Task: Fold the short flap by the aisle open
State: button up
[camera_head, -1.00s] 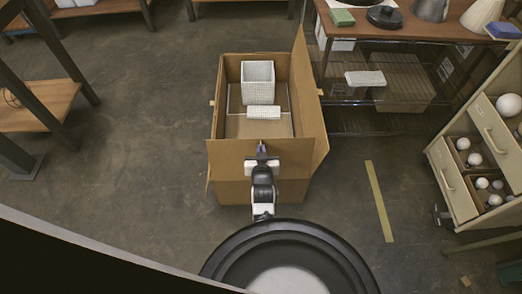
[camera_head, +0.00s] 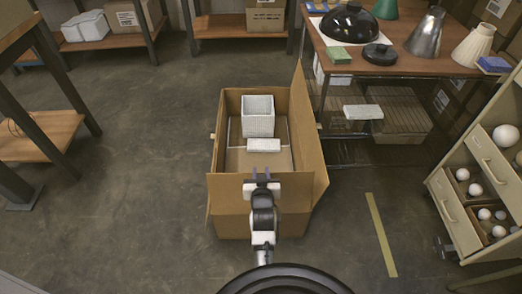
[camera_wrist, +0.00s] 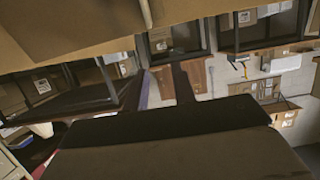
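An open cardboard box (camera_head: 218,150) stands on the floor ahead of me. Its near short flap (camera_head: 225,190) is a wide panel across the near end, sloping outward over the front wall. My gripper (camera_head: 261,173) is at the middle of that flap's upper edge. Two separate fingertips show with a gap between them and nothing visible in it. I cannot tell whether they touch the cardboard. In the wrist view, a bare cardboard panel (camera_wrist: 70,30) fills the upper left; the fingers show poorly there.
The right long flap (camera_head: 306,120) stands up. A white gridded bin (camera_head: 258,117) and a small white block (camera_head: 263,145) are inside the box. A table (camera_head: 395,55) with lamp parts and a drawer cabinet (camera_head: 468,205) stand to the right. Floor on the left is clear.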

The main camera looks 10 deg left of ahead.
notch_tip(320, 180, up, 13)
jog(key=shift+p, duration=0.35)
jog(key=shift+c, duration=0.5)
